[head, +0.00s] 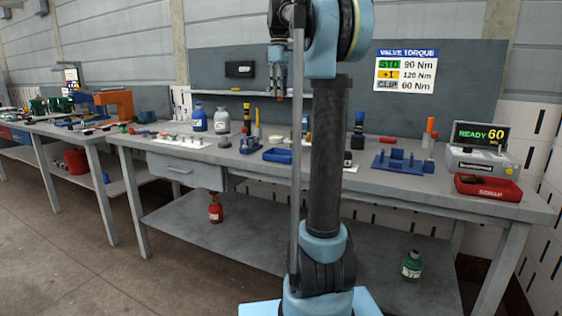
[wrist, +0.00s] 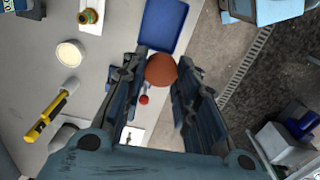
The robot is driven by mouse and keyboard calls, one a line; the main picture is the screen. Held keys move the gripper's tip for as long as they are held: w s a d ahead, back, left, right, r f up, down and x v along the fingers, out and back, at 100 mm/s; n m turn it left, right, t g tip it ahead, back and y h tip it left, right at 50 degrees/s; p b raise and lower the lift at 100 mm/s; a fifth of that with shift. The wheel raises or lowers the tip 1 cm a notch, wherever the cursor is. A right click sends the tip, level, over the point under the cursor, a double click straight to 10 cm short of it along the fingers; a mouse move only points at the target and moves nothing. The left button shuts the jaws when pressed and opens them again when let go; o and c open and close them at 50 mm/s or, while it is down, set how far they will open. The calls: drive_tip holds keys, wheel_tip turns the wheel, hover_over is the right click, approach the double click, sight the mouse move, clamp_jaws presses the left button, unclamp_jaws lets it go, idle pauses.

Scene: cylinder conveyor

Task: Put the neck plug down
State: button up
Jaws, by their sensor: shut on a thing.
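The neck plug, a rounded orange-brown piece, sits between the fingertips of my gripper (wrist: 161,58) in the wrist view, where its round end (wrist: 161,71) shows. My gripper is shut on it. In the head view my gripper (head: 278,82) hangs in front of the back panel, above the workbench (head: 375,178), with a small brownish piece at its fingers. The plug is held clear above the bench. Its far side is hidden.
A blue tray (head: 278,155) lies on the bench below; the wrist view shows it beyond the fingertips (wrist: 167,22). Bottles (head: 199,118), a blue fixture (head: 397,161) and a red scrap tray (head: 488,187) stand around. A yellow-and-black tool (wrist: 52,110) lies left of the gripper.

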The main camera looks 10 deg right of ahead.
drive_tip(key=shift+n, duration=0.4)
drive_tip(key=f, duration=0.6)
drive_tip(key=a+f, duration=0.1)
drive_tip(key=f, duration=0.5)
drive_tip(key=w+f, duration=0.1)
drive_tip(key=f, duration=0.5)
drive_tip(key=shift+w+a, duration=0.1)
drive_tip(key=shift+a, duration=0.3)
drive_tip(key=shift+f, duration=2.4)
drive_tip(key=o, duration=0.5)
drive_tip(key=shift+f, duration=0.1)
drive_tip(key=shift+c, duration=0.2)
wheel_tip(320, 180, up, 12)
